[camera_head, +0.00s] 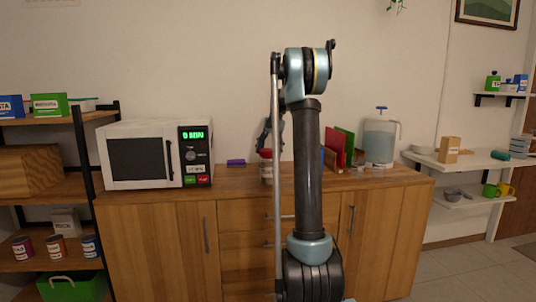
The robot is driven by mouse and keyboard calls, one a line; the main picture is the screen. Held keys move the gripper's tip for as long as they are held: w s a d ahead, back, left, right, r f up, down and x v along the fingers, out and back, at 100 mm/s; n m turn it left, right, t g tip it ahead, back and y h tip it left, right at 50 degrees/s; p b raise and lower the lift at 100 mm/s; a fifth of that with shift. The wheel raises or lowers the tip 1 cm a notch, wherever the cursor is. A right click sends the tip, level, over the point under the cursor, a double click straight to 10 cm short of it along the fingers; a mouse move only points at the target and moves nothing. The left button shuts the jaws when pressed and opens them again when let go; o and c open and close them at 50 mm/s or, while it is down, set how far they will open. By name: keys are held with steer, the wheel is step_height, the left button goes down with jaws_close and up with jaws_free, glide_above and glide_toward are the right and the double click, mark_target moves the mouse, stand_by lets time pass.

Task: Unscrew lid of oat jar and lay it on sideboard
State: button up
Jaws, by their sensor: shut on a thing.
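A jar (266,169) stands upright on the wooden sideboard (232,181), just left of my upright arm. Its red lid (265,153) is at the top of the jar. My gripper (264,147) comes down over the lid from above and is shut on it. Much of my gripper and the right side of the jar are hidden behind my arm. The jar's label is too small to read, and I cannot tell whether the lid is loose.
A white microwave (155,154) fills the sideboard's left end. A small purple item (236,162) lies between it and the jar. Red and green books (336,150) and a pitcher (379,142) stand at the right. Some bare sideboard top shows around the purple item.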

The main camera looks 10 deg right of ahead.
steer(key=n+h, duration=0.1)
steer(key=n, duration=0.1)
steer(key=n+g, duration=0.1)
steer(key=n, duration=0.2)
steer(key=shift+h, duration=0.4)
steer(key=o, duration=0.9)
